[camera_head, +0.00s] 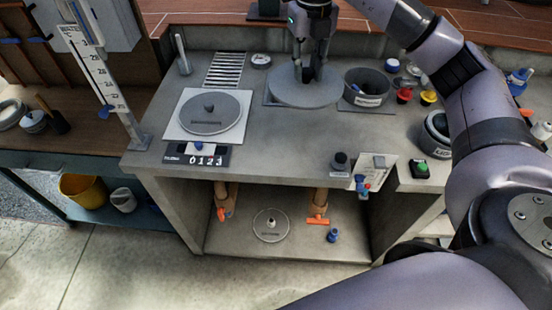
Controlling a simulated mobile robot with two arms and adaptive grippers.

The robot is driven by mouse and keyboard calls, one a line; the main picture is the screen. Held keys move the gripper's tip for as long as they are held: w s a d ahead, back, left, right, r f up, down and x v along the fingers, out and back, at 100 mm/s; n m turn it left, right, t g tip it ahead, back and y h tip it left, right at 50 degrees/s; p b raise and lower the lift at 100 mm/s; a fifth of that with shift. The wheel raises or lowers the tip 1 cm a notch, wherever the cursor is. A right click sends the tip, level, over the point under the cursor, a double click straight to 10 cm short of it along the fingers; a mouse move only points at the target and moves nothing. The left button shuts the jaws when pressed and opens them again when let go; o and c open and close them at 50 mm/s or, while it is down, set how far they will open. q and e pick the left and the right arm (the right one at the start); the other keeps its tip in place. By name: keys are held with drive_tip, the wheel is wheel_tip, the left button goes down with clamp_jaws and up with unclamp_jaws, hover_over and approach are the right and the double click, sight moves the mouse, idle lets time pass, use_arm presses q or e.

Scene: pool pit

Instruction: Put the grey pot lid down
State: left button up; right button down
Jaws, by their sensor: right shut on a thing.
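The grey pot lid (305,92) is a flat round disc near the back middle of the grey counter. My right gripper (308,74) comes down from above and is shut on it at its centre, hiding the part that it grips. The lid looks about level. My left gripper is not in view.
A dark round pot (367,82) stands close to the right of the lid. A scale (173,128) bearing another grey disc (209,111) is to the left, with a slotted grate (225,70) behind. Red and yellow knobs (404,95) sit at right. The counter's front middle (270,150) is clear.

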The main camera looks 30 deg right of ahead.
drive_tip(key=f, duration=1)
drive_tip(key=d+f, duration=0.1)
drive_tip(key=f, duration=0.5)
drive_tip(key=shift+w+d+f, duration=0.1)
wheel_tip(320, 180, down, 3)
drive_tip(key=shift+f+p, duration=0.1)
drive_tip(key=shift+p, duration=0.3)
drive_tip(key=shift+f, duration=0.65)
drive_tip(key=c, duration=1.3)
unclamp_jaws()
drive_tip(key=shift+c, duration=0.2)
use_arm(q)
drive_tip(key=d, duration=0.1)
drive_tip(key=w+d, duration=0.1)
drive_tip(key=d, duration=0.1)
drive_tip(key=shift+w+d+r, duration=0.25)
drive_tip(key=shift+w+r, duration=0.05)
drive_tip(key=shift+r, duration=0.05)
use_arm(e)
drive_tip(key=shift+r, duration=0.1)
